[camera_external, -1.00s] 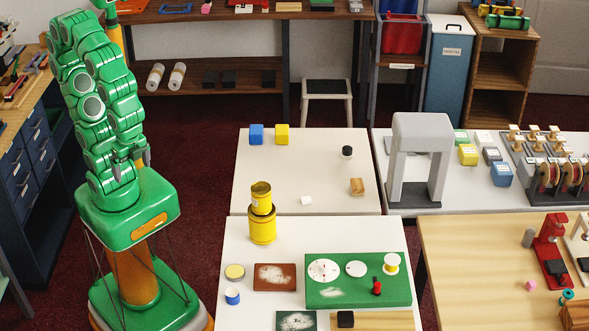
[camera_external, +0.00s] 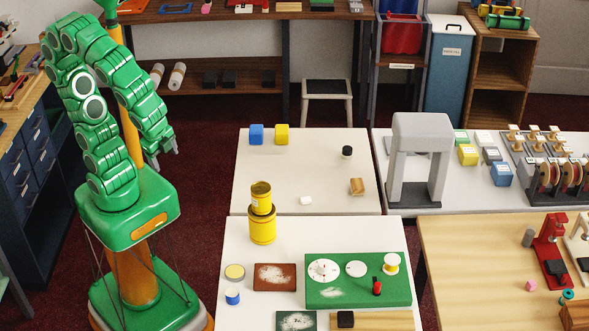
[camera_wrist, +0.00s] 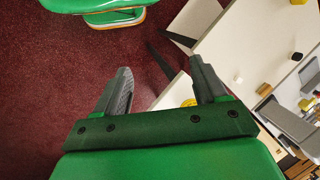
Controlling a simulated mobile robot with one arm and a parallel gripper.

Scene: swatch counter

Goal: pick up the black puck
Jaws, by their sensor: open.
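The black puck (camera_external: 347,152) is a small dark round piece at the right side of the far white table (camera_external: 255,190). It also shows small in the wrist view as a dark puck (camera_wrist: 297,56) near the right edge. My gripper (camera_external: 165,160) hangs left of the white tables, over the dark red floor and well apart from the puck. In the wrist view my gripper (camera_wrist: 160,75) has its two fingers spread, with nothing between them.
The far table also holds a blue cube (camera_external: 256,134), a yellow cube (camera_external: 282,134), a wooden block (camera_external: 357,187) and a small white piece (camera_external: 306,201). Stacked yellow cans (camera_external: 262,229) stand on the near table. A grey arch (camera_external: 420,150) stands right of the puck.

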